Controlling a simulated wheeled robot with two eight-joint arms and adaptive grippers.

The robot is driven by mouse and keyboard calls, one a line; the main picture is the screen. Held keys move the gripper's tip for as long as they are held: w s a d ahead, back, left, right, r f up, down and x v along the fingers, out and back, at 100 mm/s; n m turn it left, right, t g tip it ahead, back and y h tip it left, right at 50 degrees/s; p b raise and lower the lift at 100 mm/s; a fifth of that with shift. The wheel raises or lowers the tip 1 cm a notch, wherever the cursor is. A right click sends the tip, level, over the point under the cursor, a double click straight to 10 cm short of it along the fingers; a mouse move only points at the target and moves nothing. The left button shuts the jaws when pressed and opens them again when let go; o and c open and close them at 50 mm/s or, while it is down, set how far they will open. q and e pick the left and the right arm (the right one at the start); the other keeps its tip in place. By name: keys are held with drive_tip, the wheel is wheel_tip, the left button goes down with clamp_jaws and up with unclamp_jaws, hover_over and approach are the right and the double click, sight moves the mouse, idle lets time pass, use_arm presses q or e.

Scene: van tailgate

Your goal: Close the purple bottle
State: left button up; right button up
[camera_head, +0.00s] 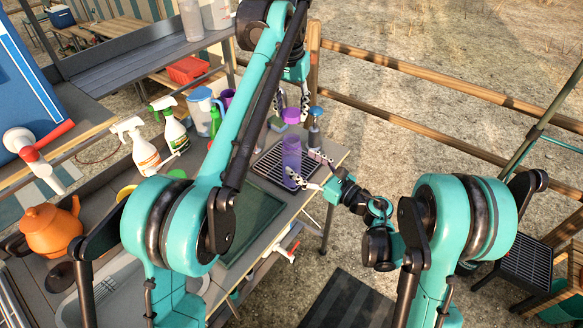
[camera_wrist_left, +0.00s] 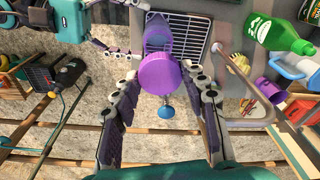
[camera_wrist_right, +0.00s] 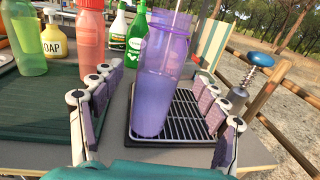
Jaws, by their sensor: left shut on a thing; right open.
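The lid fills the space between the left fingers in the left wrist view (camera_wrist_left: 160,75). My right gripper (camera_wrist_right: 158,100) is open, with its fingers on either side of the bottle, low down.
The black wire rack (camera_wrist_right: 190,118) lies under and behind the bottle. A blue-topped tool (camera_head: 315,113) stands close to the right of the lid. A green tray (camera_head: 250,225) lies left of the bottle. Spray bottles (camera_head: 171,125) and a jug stand further left.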

sight(299, 161)
drive_tip(key=x, duration=0.4)
drive_tip(key=shift+w+a, duration=0.3)
clamp_jaws()
use_arm(q)
drive_tip(key=shift+s+f, duration=0.1)
drive_tip(key=shift+f, duration=2.35)
